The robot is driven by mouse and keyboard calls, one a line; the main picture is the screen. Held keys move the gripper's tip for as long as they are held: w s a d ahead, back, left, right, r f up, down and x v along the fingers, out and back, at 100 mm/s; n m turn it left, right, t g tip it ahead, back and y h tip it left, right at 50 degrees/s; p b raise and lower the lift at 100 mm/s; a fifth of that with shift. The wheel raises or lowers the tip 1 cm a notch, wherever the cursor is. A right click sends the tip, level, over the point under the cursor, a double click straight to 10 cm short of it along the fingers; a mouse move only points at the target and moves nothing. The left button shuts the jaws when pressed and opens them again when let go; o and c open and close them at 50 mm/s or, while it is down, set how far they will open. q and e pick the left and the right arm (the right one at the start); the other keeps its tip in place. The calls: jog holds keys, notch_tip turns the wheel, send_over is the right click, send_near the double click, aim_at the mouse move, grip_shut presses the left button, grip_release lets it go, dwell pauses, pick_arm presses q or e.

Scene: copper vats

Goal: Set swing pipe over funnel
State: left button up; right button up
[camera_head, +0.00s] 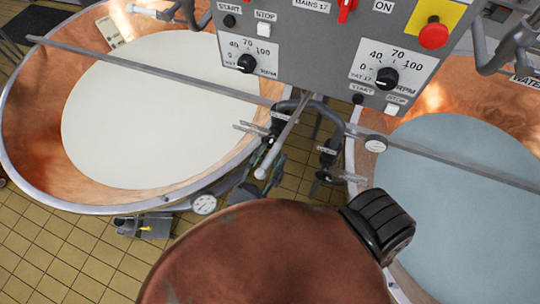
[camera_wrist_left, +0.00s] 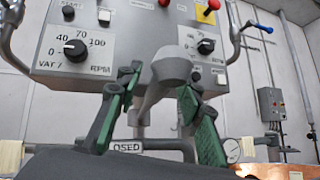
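The swing pipe (camera_head: 292,123) is a grey tube under the control panel, slanting down toward the lower left in the head view. In the left wrist view its grey bent part (camera_wrist_left: 176,72) runs down between my fingers. My left gripper (camera_head: 258,177), with dark green finger pads, is near the pipe's lower end in the head view. In the wrist view the left gripper (camera_wrist_left: 160,120) is open, one finger on each side of the pipe, with gaps visible. I cannot tell how deep the pipe sits between them. I cannot make out a funnel. My right gripper is not in view.
Copper vats stand left (camera_head: 30,135) and right (camera_head: 440,103), holding pale liquid. The control panel (camera_head: 315,42) hangs above the gap. Black-handled valves (camera_head: 328,155) flank the pipe. A brown rounded shape hides the bottom middle. Tiled floor (camera_head: 75,250) shows at lower left.

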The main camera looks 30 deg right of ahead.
pick_arm(q)
jog(key=shift+c, duration=0.3)
grip_shut()
dwell(0.3)
